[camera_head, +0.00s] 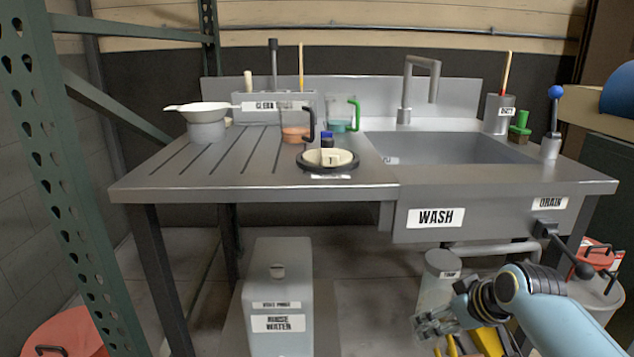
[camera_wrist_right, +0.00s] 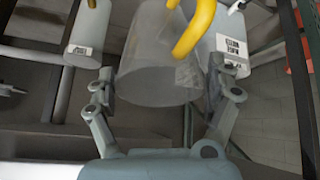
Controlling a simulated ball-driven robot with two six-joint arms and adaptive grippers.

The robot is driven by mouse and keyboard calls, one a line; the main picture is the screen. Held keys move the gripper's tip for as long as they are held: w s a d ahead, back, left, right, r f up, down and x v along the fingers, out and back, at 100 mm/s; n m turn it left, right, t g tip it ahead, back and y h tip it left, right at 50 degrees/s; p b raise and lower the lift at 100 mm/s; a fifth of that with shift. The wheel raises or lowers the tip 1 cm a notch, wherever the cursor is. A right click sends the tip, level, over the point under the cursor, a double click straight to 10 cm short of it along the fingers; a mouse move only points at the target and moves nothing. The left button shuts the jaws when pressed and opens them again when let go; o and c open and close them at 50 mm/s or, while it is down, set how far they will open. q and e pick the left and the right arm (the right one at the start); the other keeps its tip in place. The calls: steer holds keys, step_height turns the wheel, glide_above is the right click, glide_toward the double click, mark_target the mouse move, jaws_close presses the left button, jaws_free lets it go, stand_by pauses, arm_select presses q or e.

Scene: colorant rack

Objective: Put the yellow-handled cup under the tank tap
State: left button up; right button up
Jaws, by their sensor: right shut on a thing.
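The cup (camera_wrist_right: 150,65) is clear grey with a thick yellow handle (camera_wrist_right: 196,30). It shows large in the right wrist view, between the two fingers of my right gripper (camera_wrist_right: 160,100), which is shut on it. In the head view my right gripper (camera_head: 434,322) is low at the front right, below the sink; the cup cannot be made out clearly there. A pale tank (camera_head: 262,290) labelled for rinse water stands on the floor under the counter, left of the gripper. I cannot make out its tap clearly. My left gripper is out of view.
The steel counter (camera_head: 235,184) and its WASH sink front (camera_head: 480,223) lie above. A labelled container (camera_head: 436,283) hangs or stands below the sink. Yellow items (camera_head: 487,341) show beside my right arm. A green rack post (camera_head: 60,160) stands left. Clear floor (camera_head: 350,310) lies right of the tank.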

step_height(320, 180, up, 20)
steer(key=s+a+n+y, duration=0.1)
steer(key=s+a+n, duration=0.1)
steer(key=s+a+r+n+g+y, duration=0.1)
steer(key=s+r+n+y, duration=0.1)
steer(key=s+r, duration=0.9)
steer(key=shift+s+a+n+g, duration=0.2)
steer(key=shift+n+g, duration=0.2)
steer(key=shift+n, duration=0.3)
